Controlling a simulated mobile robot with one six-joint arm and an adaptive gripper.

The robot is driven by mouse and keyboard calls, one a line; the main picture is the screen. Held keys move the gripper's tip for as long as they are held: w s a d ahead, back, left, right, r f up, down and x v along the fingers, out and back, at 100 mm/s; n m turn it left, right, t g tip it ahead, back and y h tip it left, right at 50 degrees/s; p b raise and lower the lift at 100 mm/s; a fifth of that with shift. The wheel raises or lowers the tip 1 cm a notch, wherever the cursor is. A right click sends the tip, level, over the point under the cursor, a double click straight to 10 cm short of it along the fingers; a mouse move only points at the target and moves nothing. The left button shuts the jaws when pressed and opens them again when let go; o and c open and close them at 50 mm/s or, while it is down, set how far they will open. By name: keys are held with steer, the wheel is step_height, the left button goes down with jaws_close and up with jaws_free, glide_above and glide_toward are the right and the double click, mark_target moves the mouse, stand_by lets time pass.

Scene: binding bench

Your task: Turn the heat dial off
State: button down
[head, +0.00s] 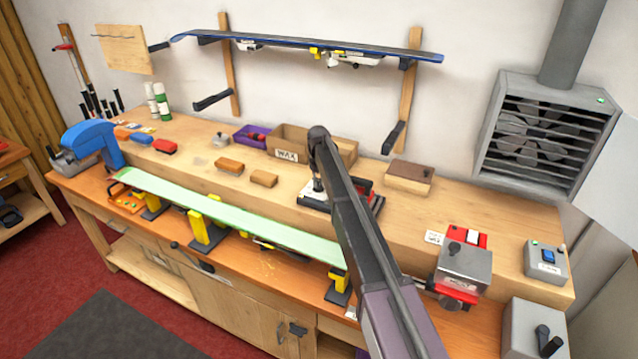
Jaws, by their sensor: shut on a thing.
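A red and black device with a pale base, seemingly a waxing iron (363,188), sits on the raised back shelf of the bench, partly behind my arm. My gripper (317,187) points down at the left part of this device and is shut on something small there. That spot matches a heat dial, but the dial is hidden by the fingers, and its setting cannot be read.
A cardboard box marked WAX (288,138) stands just behind my gripper. A brown-topped block (409,176) lies to the right. A green-based ski or board (225,212) rests on yellow vises in front. A red and grey machine (463,268) and a switch box (546,260) stand at right.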

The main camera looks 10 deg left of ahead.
steer(key=n, duration=0.6)
steer(key=shift+s, duration=0.1)
stand_by(0.3)
steer(key=c, duration=0.7)
jaws_free()
